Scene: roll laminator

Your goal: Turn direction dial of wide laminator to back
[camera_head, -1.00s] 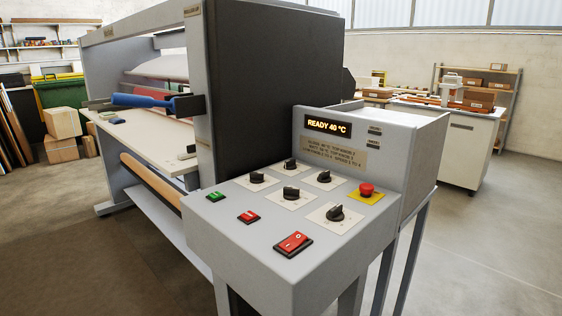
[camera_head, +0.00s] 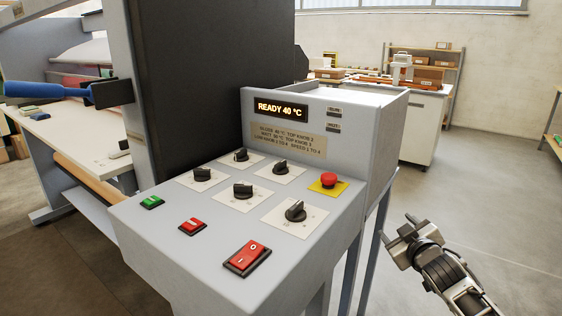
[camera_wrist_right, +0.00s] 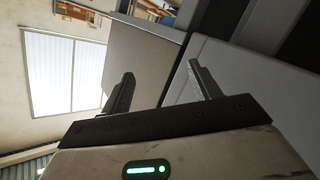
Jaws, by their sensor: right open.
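The wide laminator (camera_head: 188,85) stands at the left and middle of the head view, with its grey control panel (camera_head: 225,262) facing up toward me. The panel carries several black dials on white plates: a back one (camera_head: 240,154), a left one (camera_head: 202,174), a middle one (camera_head: 242,190), a right one (camera_head: 280,168) and a front right one (camera_head: 295,211). Their labels are too small to read. My right gripper (camera_head: 408,232) is right of the panel, apart from it. In the right wrist view its two fingers (camera_wrist_right: 160,88) are spread and empty. My left gripper is out of view.
The panel also has a red mushroom button (camera_head: 328,180) on a yellow plate, a red rocker switch (camera_head: 247,258), a green button (camera_head: 152,202) and a red button (camera_head: 192,226). A display (camera_head: 281,109) reads READY 40 °C. Open floor (camera_head: 480,180) lies to the right.

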